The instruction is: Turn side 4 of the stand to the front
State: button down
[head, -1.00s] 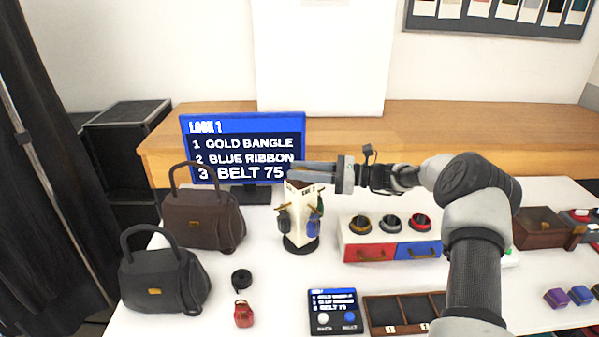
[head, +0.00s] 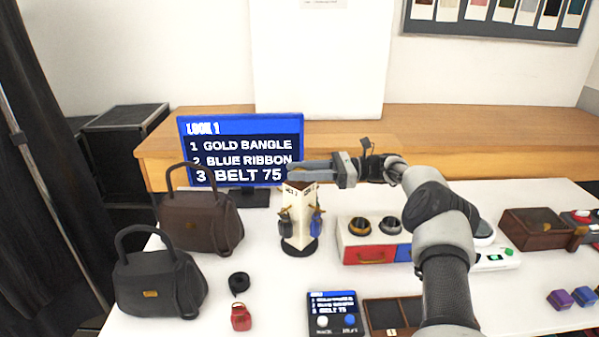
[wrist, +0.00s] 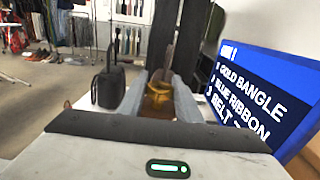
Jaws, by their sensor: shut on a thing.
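The stand (head: 299,236) is a cream upright block on a round black base, on the white table in front of the screen. One of its corners faces the camera. A grey-black item hangs on the left visible face and a blue one on the right; the face labels are too small to read surely. My gripper (head: 296,172) reaches in from the right, level, with its fingers shut at the stand's brown top. In the wrist view, a brown-gold piece (wrist: 158,101) sits between my fingers, seemingly the stand's top. The stand's rear faces are hidden.
A screen (head: 240,128) stands close behind the stand. A brown handbag (head: 198,222) and a black handbag (head: 158,285) stand to the left. A drawer box with rings (head: 350,243) is close on the right. A small console (head: 333,310) lies in front.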

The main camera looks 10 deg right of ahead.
jog(key=c, duration=1.3)
grip_release()
jog(key=shift+d, duration=0.1)
jog(key=shift+s+d, duration=0.2)
jog(key=shift+d, duration=3.5)
